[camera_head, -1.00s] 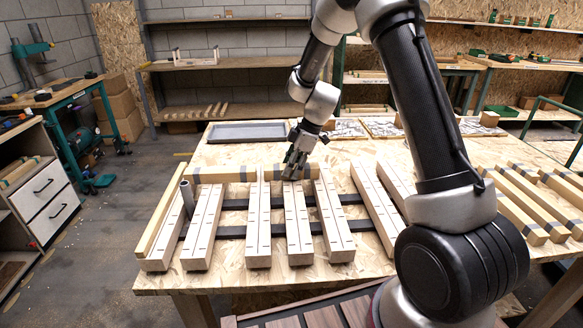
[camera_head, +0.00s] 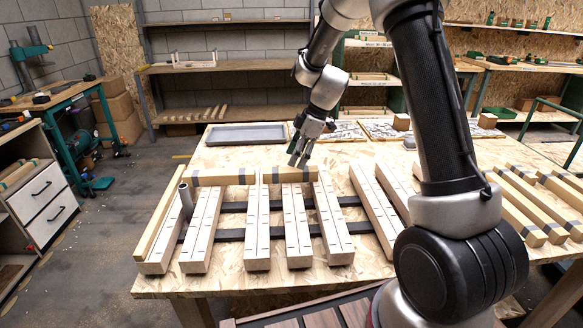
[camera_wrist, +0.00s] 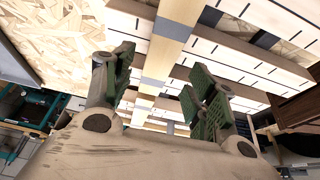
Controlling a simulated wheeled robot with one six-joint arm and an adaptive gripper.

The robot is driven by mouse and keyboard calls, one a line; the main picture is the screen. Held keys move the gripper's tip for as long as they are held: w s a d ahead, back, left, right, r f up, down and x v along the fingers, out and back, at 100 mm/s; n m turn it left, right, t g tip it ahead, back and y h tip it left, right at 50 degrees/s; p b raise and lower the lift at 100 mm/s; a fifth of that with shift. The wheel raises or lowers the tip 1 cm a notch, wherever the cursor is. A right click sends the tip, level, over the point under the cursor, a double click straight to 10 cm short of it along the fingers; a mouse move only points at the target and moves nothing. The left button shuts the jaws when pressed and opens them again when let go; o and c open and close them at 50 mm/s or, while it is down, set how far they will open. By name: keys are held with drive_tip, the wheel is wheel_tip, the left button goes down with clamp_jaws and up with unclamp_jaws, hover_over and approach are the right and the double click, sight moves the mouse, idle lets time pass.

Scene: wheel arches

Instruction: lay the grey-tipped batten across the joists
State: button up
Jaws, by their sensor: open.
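Pale joists (camera_head: 258,228) with dark marks lie side by side on the table. A grey-tipped batten (camera_head: 222,177) lies across their far ends, with grey bands along its line; whether this is one piece or two end to end I cannot tell. It also shows in the wrist view (camera_wrist: 176,35), running over the joists. My gripper (camera_head: 299,162) is above and just behind the right part of this line, apart from it. In the wrist view, my gripper (camera_wrist: 162,75) has its green-padded fingers spread, with nothing held between them.
Several grey-banded battens (camera_head: 524,218) lie at the table's right. A grey upright tube (camera_head: 186,198) stands by the left joists, beside a long plain strip (camera_head: 160,212). Dark straps (camera_head: 232,234) run between the joists. A grey tray (camera_head: 247,135) sits behind; the table between is bare.

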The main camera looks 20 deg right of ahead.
drive_tip(key=s+d+r+m+t+h, duration=0.1)
drive_tip(key=s+d+r+m, duration=0.2)
drive_tip(key=r, duration=0.4)
drive_tip(key=s+d+r+m, duration=0.1)
drive_tip(key=s+d+r, duration=0.1)
drive_tip(key=s+r, duration=0.45)
drive_tip(key=s+d+r+m+h, duration=0.1)
drive_tip(key=s+m, duration=0.3)
drive_tip(key=s, duration=0.4)
drive_tip(key=s+d+r+m+t+h, duration=0.1)
drive_tip(key=s+d+m, duration=0.3)
drive_tip(key=s, duration=0.4)
drive_tip(key=s+d+r+m+t+h, duration=0.1)
drive_tip(key=s+d+r+m, duration=0.1)
drive_tip(key=s, duration=0.6)
drive_tip(key=shift+d+r+m+h, duration=0.3)
drive_tip(key=shift+d+r+m, duration=0.15)
drive_tip(key=shift+m, duration=0.45)
